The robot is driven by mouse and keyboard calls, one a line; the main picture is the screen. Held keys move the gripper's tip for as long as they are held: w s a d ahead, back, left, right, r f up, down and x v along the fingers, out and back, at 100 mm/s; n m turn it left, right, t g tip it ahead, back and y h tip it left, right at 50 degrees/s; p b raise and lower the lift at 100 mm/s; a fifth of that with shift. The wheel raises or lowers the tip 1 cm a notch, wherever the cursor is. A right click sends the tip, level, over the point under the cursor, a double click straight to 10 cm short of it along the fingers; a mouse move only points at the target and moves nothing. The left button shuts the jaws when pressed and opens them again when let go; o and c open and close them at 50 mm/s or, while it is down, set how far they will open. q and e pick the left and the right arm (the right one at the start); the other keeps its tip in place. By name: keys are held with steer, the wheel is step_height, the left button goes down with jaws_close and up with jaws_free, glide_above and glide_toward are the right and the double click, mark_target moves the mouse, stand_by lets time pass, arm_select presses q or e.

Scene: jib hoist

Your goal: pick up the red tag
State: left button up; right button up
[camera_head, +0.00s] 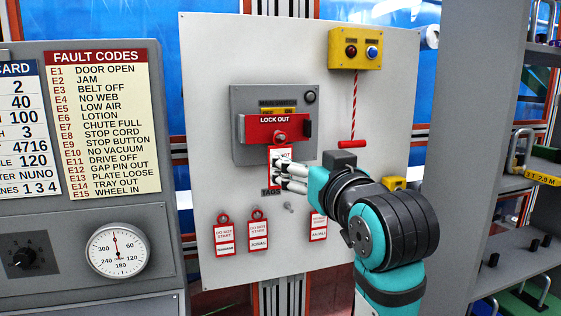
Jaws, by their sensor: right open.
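A red-bordered white tag (277,155) hangs from a red lock or hook on the red LOCK OUT bar (272,130) of the grey main switch box. My right gripper (281,175) is open. Its pale fingers are at the lower part of this tag and hide some of it; I cannot tell whether they touch it. Three similar tags hang lower on the panel: one at the left (225,236), one beside it (258,231), and one at the right (318,227), partly behind my arm. My left gripper is not in view.
A bare peg (289,207) sits between the lower tags. A yellow button box (354,49) with a red cord hangs upper right. A grey shelf unit (516,160) stands at the right. A gauge panel with a fault code chart (100,123) stands at the left.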

steer(key=p, duration=0.3)
glide_toward(281, 146)
steer(key=x, duration=0.4)
steer(key=p+x, duration=0.3)
steer(key=x, duration=0.2)
steer(key=shift+w+f, duration=0.2)
steer(key=shift+a, duration=0.1)
steer(key=c, duration=1.1)
steer(key=shift+o, duration=0.2)
steer(key=shift+s, duration=0.1)
steer(key=shift+r+b, duration=0.15)
steer(key=shift+b, duration=0.55)
steer(key=b+v, duration=0.4)
steer(key=v, duration=1.4)
steer(key=shift+r+b, duration=0.35)
steer(key=shift+r, duration=0.15)
